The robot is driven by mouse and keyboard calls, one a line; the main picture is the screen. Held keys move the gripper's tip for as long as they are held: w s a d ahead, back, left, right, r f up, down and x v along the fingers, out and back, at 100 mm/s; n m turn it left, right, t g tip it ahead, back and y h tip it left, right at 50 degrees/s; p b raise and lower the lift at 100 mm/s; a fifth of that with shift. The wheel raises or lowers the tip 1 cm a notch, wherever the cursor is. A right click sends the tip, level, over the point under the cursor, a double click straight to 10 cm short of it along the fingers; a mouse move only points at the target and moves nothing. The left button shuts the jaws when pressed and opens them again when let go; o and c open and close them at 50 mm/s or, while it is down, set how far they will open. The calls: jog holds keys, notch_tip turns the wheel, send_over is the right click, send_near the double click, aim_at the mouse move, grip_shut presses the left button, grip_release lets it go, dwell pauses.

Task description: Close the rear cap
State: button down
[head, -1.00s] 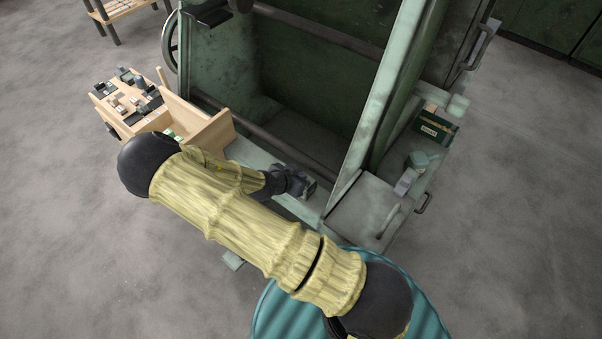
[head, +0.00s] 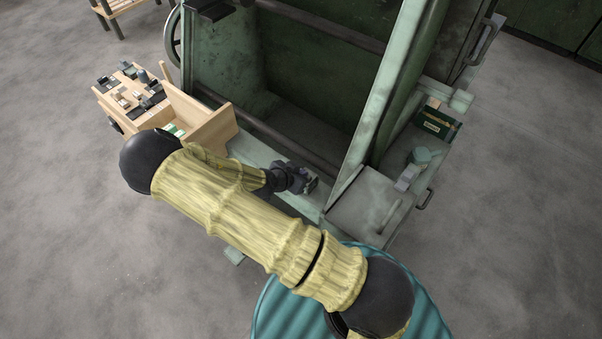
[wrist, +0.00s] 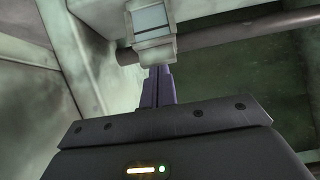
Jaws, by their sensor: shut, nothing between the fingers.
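My gripper (head: 308,184) is at the front ledge of the green machine, reaching in from the left of the picture. In the wrist view its dark fingers (wrist: 158,86) are together with nothing between them. Their tips are right at a pale boxy part (wrist: 152,30) with a grey panel on its face; I cannot tell whether they touch it. No part is clearly recognisable as the rear cap, and I cannot tell whether this boxy part is it. In the head view my gripper hides most of that spot.
The green machine frame (head: 378,100) rises behind my gripper, with a round bar across its opening. A flat grey plate (head: 366,198) lies to the right. A wooden box (head: 207,128) and a tray of small parts stand left. A green carton (head: 438,122) sits right.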

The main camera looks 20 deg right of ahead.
jog(key=shift+s+a+f, duration=0.35)
jog(key=shift+f, duration=0.05)
jog(key=shift+w+r+p, duration=0.2)
jog(key=shift+r+p, duration=0.55)
jog(key=a+f+p+v, duration=0.1)
jog(key=p+v, duration=0.3)
jog(key=v, duration=0.7)
jog(key=shift+s, duration=0.4)
jog(key=shift+r, duration=0.1)
